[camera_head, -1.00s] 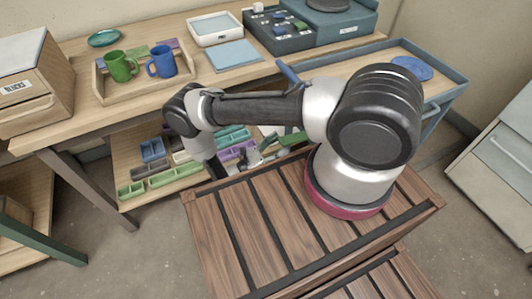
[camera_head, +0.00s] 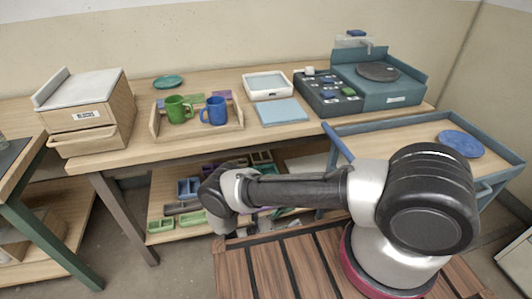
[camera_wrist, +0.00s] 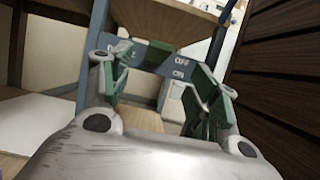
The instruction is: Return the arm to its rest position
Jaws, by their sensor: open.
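My gripper (camera_wrist: 160,80) shows in the wrist view with its two green-padded fingers spread apart. Nothing is held between them. Behind the fingers is a dark grey-blue bar marked OFF and ON, apart from the pads as far as I can tell. In the head view my arm reaches left from its shoulder at the lower right, bends at the elbow and folds down and back. The gripper is mostly hidden there behind my forearm, near the lower shelf.
On the wooden bench, a tray (camera_head: 239,127) holds a green mug (camera_head: 178,109) and a blue mug (camera_head: 214,111). A BLOCKS box (camera_head: 96,120) stands at left. A blue-rimmed cart (camera_head: 486,143) with a blue plate (camera_head: 460,143) is at right. Coloured bins (camera_head: 189,187) sit on the lower shelf.

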